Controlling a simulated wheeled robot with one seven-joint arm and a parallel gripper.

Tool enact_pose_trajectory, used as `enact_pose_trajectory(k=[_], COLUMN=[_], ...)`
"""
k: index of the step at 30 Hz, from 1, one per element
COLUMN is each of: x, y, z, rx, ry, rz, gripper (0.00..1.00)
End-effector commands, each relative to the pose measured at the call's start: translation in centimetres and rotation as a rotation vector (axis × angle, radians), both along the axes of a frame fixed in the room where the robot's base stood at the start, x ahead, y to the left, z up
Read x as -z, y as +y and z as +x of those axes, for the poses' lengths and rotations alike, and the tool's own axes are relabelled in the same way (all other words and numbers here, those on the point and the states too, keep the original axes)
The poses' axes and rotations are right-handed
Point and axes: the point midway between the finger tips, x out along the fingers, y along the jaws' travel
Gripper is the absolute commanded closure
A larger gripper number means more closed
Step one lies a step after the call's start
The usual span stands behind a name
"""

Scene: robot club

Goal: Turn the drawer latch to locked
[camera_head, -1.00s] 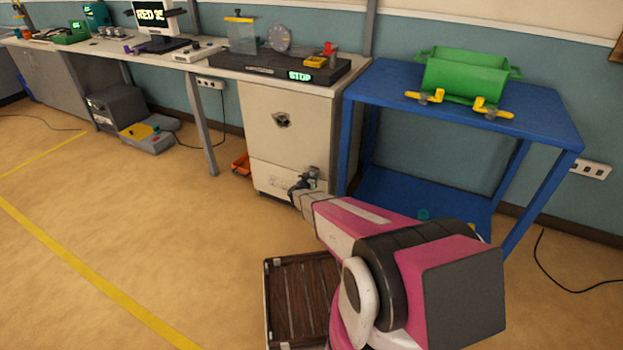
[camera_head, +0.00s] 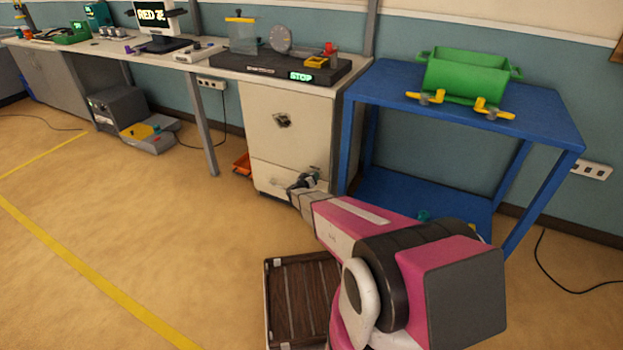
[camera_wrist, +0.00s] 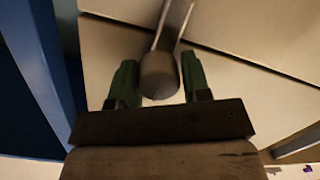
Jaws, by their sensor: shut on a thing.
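The drawer latch is a grey metal lever with a rounded end (camera_wrist: 158,76). In the wrist view it sits between the two green fingers of my gripper (camera_wrist: 160,80), which are shut on it. In the head view my gripper (camera_head: 303,182) is at the low drawer (camera_head: 266,178) of the cream cabinet (camera_head: 268,108), near its right side. The gripper covers most of the latch there, and I cannot read its locked or unlocked mark. In the wrist view a dark seam between cream panels runs diagonally behind the lever.
A blue table (camera_head: 385,82) with a green bin (camera_head: 465,74) stands right of the cabinet, its leg close to my gripper. A brown slatted crate (camera_head: 300,290) lies on the floor below my arm. The floor at the left is open.

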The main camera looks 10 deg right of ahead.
Motion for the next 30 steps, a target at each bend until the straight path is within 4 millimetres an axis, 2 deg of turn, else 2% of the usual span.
enact_pose_trajectory(k=[5,6,7,8,19,30], x=[0.3,0.3,0.3,0.3,0.0,-1.0], y=[-0.3,-0.3,-0.3,-0.3,0.3,3.9], z=[-0.3,-0.3,-0.3,-0.3,-0.8,-6.0], rx=[0.007,0.007,0.007,0.006,0.003,0.002], ry=[0.006,0.007,0.006,0.006,0.002,0.004], rz=[0.002,0.001,0.002,0.002,0.002,0.002], gripper=[0.8,0.47,0.37,0.35,0.35,0.35])
